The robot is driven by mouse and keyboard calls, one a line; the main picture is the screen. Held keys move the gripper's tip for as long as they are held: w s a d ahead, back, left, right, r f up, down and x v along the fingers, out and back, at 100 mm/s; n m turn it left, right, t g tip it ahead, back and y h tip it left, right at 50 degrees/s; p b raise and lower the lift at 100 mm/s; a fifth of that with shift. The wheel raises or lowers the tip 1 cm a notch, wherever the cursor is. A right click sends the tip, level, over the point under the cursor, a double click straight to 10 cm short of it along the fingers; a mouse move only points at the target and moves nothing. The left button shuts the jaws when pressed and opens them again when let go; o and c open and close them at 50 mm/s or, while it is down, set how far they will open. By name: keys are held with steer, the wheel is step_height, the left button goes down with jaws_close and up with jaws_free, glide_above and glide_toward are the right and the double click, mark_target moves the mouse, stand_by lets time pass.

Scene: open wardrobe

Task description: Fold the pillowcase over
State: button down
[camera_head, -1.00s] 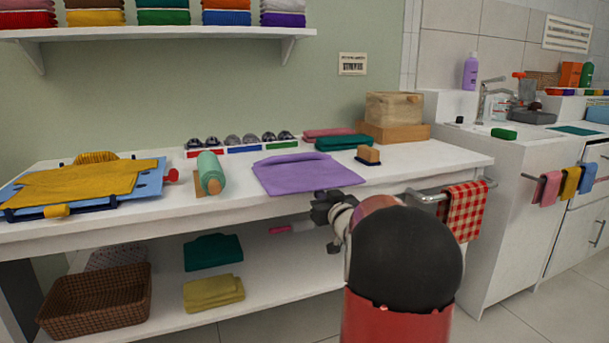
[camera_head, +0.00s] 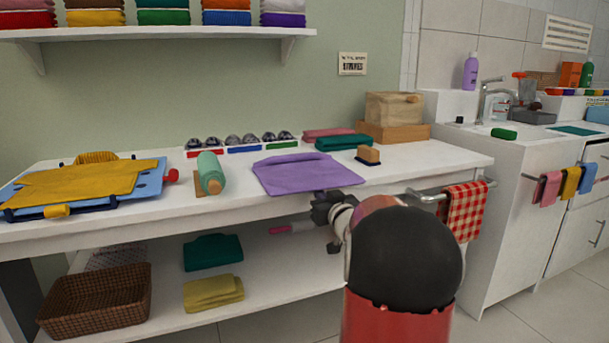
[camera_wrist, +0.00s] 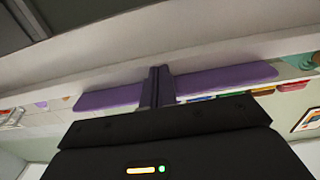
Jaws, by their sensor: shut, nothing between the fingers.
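The purple pillowcase (camera_head: 305,174) lies flat on the front part of the white worktop, with a narrow folded-looking strip along its far edge. In the wrist view its purple edge (camera_wrist: 232,78) shows on both sides of my fingers. My gripper (camera_wrist: 158,72) is shut, with its fingers together in front of the pillowcase edge. In the head view my gripper (camera_head: 326,205) is at the table's front edge, just below and in front of the pillowcase, partly hidden by my arm. I cannot tell whether the fingers touch the cloth.
A green roller (camera_head: 210,172) stands left of the pillowcase, and a wooden-handled brush (camera_head: 368,154) lies to its right. Folded teal cloth (camera_head: 342,142) lies behind. A yellow garment (camera_head: 75,183) is on a blue board at left. A rail with a checked towel (camera_head: 466,210) juts out at right.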

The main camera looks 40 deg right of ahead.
mark_target(323, 187)
steer(key=shift+s+a+r+p, duration=0.1)
steer(key=shift+s+r+p, duration=0.05)
steer(key=shift+r+p, duration=0.6)
steer(key=shift+s+r+p, duration=0.1)
steer(key=shift+r+p, duration=0.45)
steer(key=shift+r, duration=0.25)
steer(key=shift+r+p, duration=0.65)
steer(key=shift+r, duration=0.05)
steer(key=shift+w+r, duration=0.25)
steer(key=shift+r, duration=0.35)
steer(key=shift+w+r, duration=0.25)
steer(key=shift+r, duration=0.35)
steer(key=shift+w+d+r, duration=0.15)
steer(key=shift+w+r, duration=0.25)
steer(key=shift+r, duration=0.15)
steer(key=shift+w+d+r, duration=0.15)
steer(key=shift+w+r, duration=0.2)
steer(key=shift+r, duration=0.2)
steer(key=shift+w+d+r, duration=0.15)
steer(key=shift+w+r, duration=0.25)
steer(key=shift+w, duration=0.15)
steer(key=shift+w+d+r, duration=0.15)
steer(key=shift+w+r, duration=0.25)
steer(key=shift+w, duration=0.1)
steer(key=shift+w+d+r, duration=0.15)
steer(key=shift+w+r, duration=0.2)
steer(key=shift+w, duration=0.45)
steer(key=shift+r+x, duration=0.2)
steer(key=shift+x, duration=2.35)
steer(key=shift+f, duration=0.2)
